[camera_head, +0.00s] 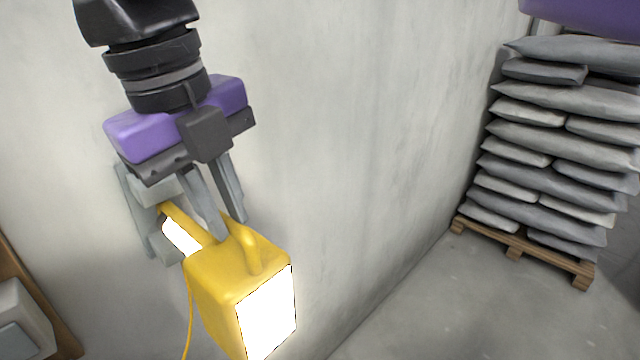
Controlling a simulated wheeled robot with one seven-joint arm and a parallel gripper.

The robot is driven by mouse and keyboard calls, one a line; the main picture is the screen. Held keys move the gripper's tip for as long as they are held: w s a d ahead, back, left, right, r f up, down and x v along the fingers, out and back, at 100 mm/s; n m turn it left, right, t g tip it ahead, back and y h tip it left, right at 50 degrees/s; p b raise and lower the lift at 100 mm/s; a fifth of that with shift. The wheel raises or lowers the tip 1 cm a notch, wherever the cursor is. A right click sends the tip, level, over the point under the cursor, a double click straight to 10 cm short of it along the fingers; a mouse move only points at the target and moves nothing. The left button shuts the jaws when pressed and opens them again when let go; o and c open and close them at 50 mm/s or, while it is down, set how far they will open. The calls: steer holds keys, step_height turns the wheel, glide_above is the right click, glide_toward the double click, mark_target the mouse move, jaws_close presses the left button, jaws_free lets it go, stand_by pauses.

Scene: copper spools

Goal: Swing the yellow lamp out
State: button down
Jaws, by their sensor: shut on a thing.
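The yellow lamp (225,272) is at the lower left of the head view, in front of the grey wall. Its lit white face (267,314) points toward the lower right. A yellow handle arches over its top, and a yellow arm runs back from it to a grey bracket (143,222) at the wall. My gripper (228,228) comes down from above, its grey fingers shut on the lamp at its handle or arm. I cannot tell exactly which part lies between the fingertips.
A pallet (522,250) stacked with grey sacks (560,135) stands at the right. A yellow cable (188,315) hangs below the lamp. A wooden board with a pale box (22,318) is at the lower left. The concrete floor (430,310) between wall and pallet is clear.

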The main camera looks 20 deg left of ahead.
steer(key=shift+s+a+m, duration=0.2)
steer(key=shift+s+m, duration=0.05)
steer(key=shift+s, duration=0.3)
steer(key=shift+s+a+m, duration=0.2)
steer(key=shift+s+m, duration=0.05)
steer(key=shift+s, duration=0.25)
steer(key=shift+r, duration=0.1)
steer(key=c, duration=1.4)
jaws_free()
step_height(320, 180, up, 8)
steer(key=s+p, duration=0.1)
steer(key=p, duration=0.5)
steer(key=shift+s+a+f, duration=0.25)
steer(key=shift+a, duration=0.1)
